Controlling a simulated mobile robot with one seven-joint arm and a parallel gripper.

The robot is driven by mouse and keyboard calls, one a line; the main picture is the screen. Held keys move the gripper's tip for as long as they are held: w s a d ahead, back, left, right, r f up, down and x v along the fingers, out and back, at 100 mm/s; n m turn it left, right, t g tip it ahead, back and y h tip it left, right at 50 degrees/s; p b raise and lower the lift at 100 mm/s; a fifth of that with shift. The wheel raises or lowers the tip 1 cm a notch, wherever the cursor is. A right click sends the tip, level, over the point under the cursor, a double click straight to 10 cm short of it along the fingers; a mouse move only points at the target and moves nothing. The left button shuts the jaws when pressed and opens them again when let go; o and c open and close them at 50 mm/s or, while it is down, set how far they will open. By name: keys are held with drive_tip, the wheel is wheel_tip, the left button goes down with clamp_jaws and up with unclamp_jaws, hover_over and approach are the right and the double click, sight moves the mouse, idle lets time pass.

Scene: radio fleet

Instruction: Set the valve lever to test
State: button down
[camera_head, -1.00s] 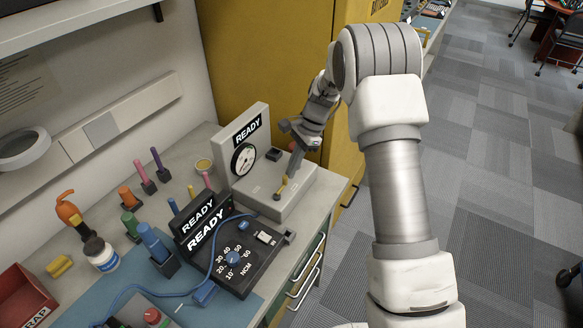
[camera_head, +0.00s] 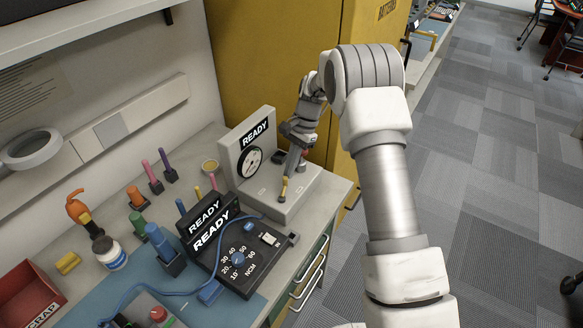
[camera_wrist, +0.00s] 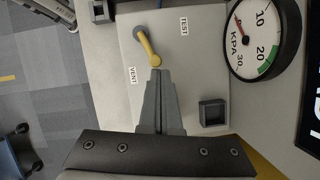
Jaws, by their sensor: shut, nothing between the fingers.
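The valve lever (camera_wrist: 149,47) is a yellow handle on a dark round pivot, on the flat top of a grey test unit (camera_wrist: 110,105). In the wrist view its yellow end points toward my gripper (camera_wrist: 160,75), between the VENT label (camera_wrist: 133,75) and the TEST label (camera_wrist: 184,27). My gripper is shut and empty, its tips at the lever's yellow end; I cannot tell if they touch. In the head view the lever (camera_head: 284,188) shows below my gripper (camera_head: 292,170) on the unit, whose upright panel reads READY.
A round KPA gauge (camera_wrist: 264,38) stands beside the TEST label, and a small dark square socket (camera_wrist: 212,112) is below it. In the head view a black NCM dial box (camera_head: 240,262) stands in front of the unit. A yellow cabinet (camera_head: 270,60) rises behind.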

drive_tip(key=shift+w+a+n+g+h, duration=0.1)
drive_tip(key=shift+a+n+g+h, duration=0.1)
drive_tip(key=shift+a+n, duration=0.4)
drive_tip(key=shift+w+a+n+g+h, duration=0.1)
drive_tip(key=shift+a+n+g+h, duration=0.15)
drive_tip(key=shift+n, duration=0.55)
drive_tip(key=shift+a+n+h+p, duration=0.25)
drive_tip(key=shift+a+n+p, duration=0.15)
drive_tip(key=shift+n, duration=0.3)
drive_tip(key=shift+a+n, duration=0.35)
drive_tip(key=shift+n, duration=0.15)
drive_tip(key=shift+s+a+n+g+h, duration=0.1)
drive_tip(key=shift+a+n+g+h, duration=0.2)
drive_tip(key=shift+a+n, duration=0.4)
drive_tip(key=shift+s+a+n+g+h, duration=0.1)
drive_tip(key=shift+a+n+h, duration=0.3)
drive_tip(key=shift+n, duration=0.5)
drive_tip(key=shift+s+d, duration=0.1)
